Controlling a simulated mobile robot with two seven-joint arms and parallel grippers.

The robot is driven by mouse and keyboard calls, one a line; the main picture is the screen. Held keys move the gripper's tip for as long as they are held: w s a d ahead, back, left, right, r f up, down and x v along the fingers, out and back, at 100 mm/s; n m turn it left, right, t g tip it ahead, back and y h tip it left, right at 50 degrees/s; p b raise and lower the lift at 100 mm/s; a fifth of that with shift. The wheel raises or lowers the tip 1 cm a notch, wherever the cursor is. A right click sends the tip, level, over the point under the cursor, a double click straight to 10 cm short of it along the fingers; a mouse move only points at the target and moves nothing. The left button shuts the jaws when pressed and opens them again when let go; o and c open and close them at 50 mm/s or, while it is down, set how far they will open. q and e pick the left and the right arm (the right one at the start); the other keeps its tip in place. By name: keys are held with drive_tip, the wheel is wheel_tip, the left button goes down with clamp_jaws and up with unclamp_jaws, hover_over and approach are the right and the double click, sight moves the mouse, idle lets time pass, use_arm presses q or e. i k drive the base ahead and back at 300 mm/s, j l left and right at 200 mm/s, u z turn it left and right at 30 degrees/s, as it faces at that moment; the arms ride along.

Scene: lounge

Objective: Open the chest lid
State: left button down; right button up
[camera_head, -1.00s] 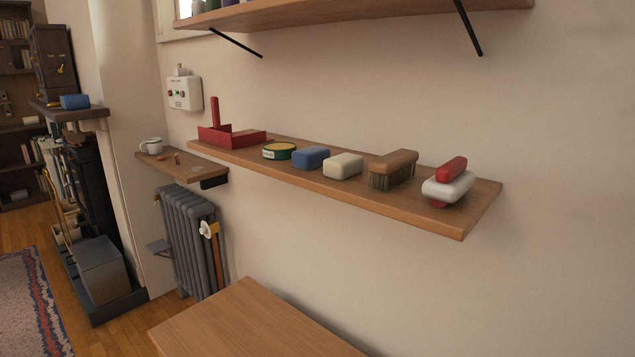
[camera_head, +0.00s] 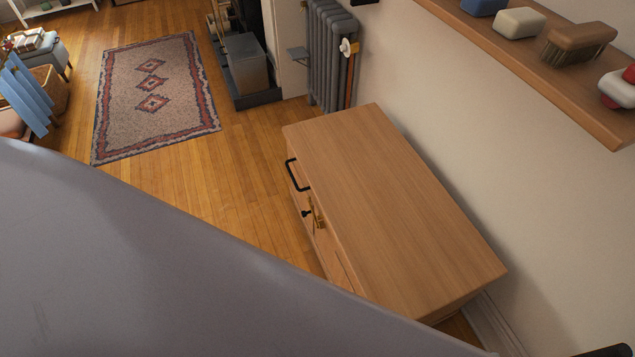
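The wooden chest (camera_head: 400,215) stands against the wall in the head view. Its flat lid is down. On its front face are a black handle (camera_head: 297,175), a small black knob or catch (camera_head: 306,213) and a brass-coloured latch (camera_head: 318,215). Part of its front is hidden behind a large grey surface at the lower left. Neither of my grippers shows clearly. A dark piece at the bottom right corner is too cut off to identify.
A wall shelf (camera_head: 540,75) with a blue block, a cream block and a brush overhangs at the upper right. A radiator (camera_head: 330,60) stands beyond the chest. A patterned rug (camera_head: 152,95) lies on the wooden floor, which is clear left of the chest.

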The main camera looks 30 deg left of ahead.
sight(409, 249)
drive_tip(key=j+z, duration=0.1)
drive_tip(key=j, duration=0.4)
drive_tip(key=k+j+z, duration=0.1)
drive_tip(key=j, duration=0.4)
drive_tip(key=k+j+z, duration=0.1)
drive_tip(key=j, duration=0.4)
drive_tip(key=i+j+z, duration=0.1)
drive_tip(key=j, duration=0.3)
drive_tip(key=i+j+z, duration=0.15)
drive_tip(key=j, duration=0.25)
drive_tip(key=i+j+z, duration=0.15)
drive_tip(key=i+j, duration=0.25)
drive_tip(key=i, duration=0.15)
